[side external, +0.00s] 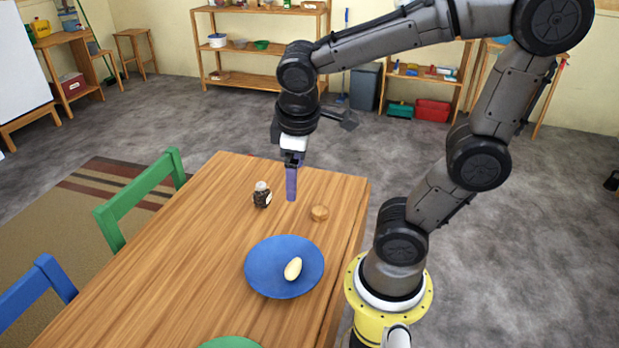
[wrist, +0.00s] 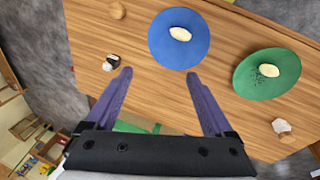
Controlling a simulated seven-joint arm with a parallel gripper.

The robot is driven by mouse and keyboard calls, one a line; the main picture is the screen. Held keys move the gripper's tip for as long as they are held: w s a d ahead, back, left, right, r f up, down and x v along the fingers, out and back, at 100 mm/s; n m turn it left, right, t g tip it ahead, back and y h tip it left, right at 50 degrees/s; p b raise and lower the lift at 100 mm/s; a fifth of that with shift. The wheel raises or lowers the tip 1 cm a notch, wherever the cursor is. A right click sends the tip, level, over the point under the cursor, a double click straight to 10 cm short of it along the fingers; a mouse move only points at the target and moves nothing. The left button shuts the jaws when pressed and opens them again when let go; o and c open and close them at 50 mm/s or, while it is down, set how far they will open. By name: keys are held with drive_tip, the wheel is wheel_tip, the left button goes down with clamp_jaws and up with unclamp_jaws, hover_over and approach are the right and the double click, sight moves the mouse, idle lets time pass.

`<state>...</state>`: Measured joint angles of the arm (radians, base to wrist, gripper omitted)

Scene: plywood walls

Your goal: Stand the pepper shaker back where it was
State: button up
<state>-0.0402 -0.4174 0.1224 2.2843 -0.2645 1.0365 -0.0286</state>
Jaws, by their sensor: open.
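The pepper shaker (side external: 262,196), a small jar with dark contents and a pale grey top, stands on the wooden table left of my gripper in the side view. It also shows in the wrist view (wrist: 113,61), just beyond the tip of the left finger. My gripper (side external: 291,198) points down above the table with purple fingers. In the wrist view the fingers (wrist: 158,72) are spread wide with nothing between them. The shaker is outside the jaws.
A blue plate (side external: 262,275) holds a pale oval item (side external: 293,268). A green plate (wrist: 248,84) holds another pale item with dark specks beside it. A round wooden piece (side external: 320,212) lies near the table's right edge. A whitish object (wrist: 282,127) stands beyond the green plate.

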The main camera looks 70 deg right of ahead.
drive_tip(key=s+a+r+m+t+y, duration=0.2)
drive_tip(key=s+a+t, duration=0.2)
drive_tip(key=shift+y, duration=0.3)
